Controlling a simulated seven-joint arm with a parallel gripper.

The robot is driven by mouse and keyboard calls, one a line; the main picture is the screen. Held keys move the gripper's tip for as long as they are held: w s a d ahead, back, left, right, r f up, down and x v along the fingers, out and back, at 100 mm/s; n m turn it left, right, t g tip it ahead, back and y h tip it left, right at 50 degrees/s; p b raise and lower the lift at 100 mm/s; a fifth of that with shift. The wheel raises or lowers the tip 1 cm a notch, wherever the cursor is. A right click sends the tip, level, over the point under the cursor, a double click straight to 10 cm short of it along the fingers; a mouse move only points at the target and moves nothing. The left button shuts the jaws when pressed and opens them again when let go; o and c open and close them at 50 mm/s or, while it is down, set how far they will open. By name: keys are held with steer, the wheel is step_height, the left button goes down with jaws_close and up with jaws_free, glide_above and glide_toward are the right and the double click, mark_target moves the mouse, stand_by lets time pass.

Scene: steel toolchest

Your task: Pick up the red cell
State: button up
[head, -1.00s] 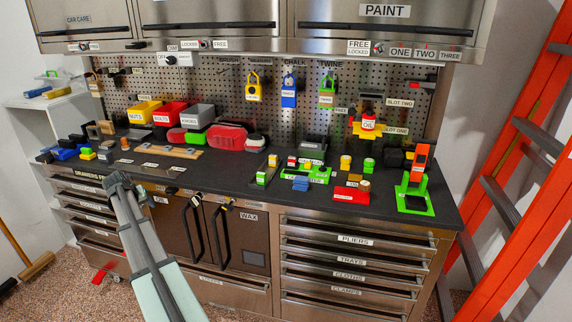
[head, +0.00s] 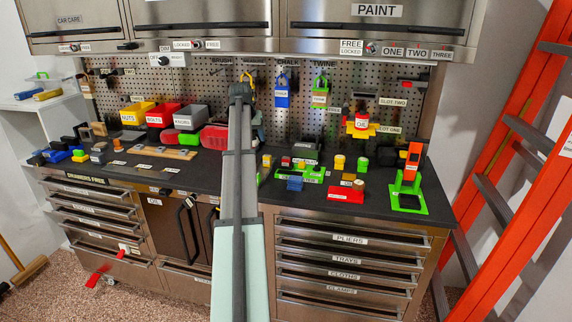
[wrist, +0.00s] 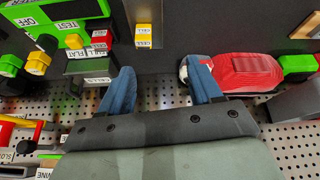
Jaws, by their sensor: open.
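The red cell appears to be the small red block (head: 286,161) in the middle of the bench in the head view, beside the green tester (head: 314,175). In the wrist view a red block with white labels (wrist: 99,36) stands by the tester, behind a holder marked CELLS (wrist: 97,80), which partly hides it. My gripper (wrist: 157,72) is open with nothing between its two blue fingers. The red block lies up and left of the fingers, apart from them. In the head view my gripper (head: 243,90) is raised over the bench, and its fingers are hard to make out.
A yellow cell (wrist: 143,37) stands ahead of the fingers. The pegboard (head: 335,120) with hanging padlocks is behind. A green stand (head: 408,192) is at the bench's right end.

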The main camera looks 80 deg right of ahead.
steer(key=s+d+r+m, duration=0.2)
steer(key=s+r, duration=0.1)
steer(key=s, duration=0.8)
glide_above(286, 158)
steer(key=a, duration=0.1)
steer(key=shift+y, duration=0.4)
steer(key=f, duration=0.8)
steer(key=shift+w+a+f, duration=0.1)
steer(key=shift+w+a, duration=0.1)
steer(key=shift+w, duration=0.2)
steer(key=shift+s+d+f, duration=0.1)
steer(key=shift+d+f, duration=0.05)
steer(key=shift+f, duration=0.55)
steer(key=shift+s+d+f, duration=0.1)
steer(key=shift+s+f, duration=0.05)
steer(key=shift+f, duration=0.55)
steer(key=shift+s+d+f, duration=0.1)
steer(key=shift+d+f, duration=0.05)
steer(key=shift+f, duration=0.55)
steer(key=shift+d+f, duration=0.25)
steer(key=shift+f, duration=0.3)
steer(key=c, duration=1.2)
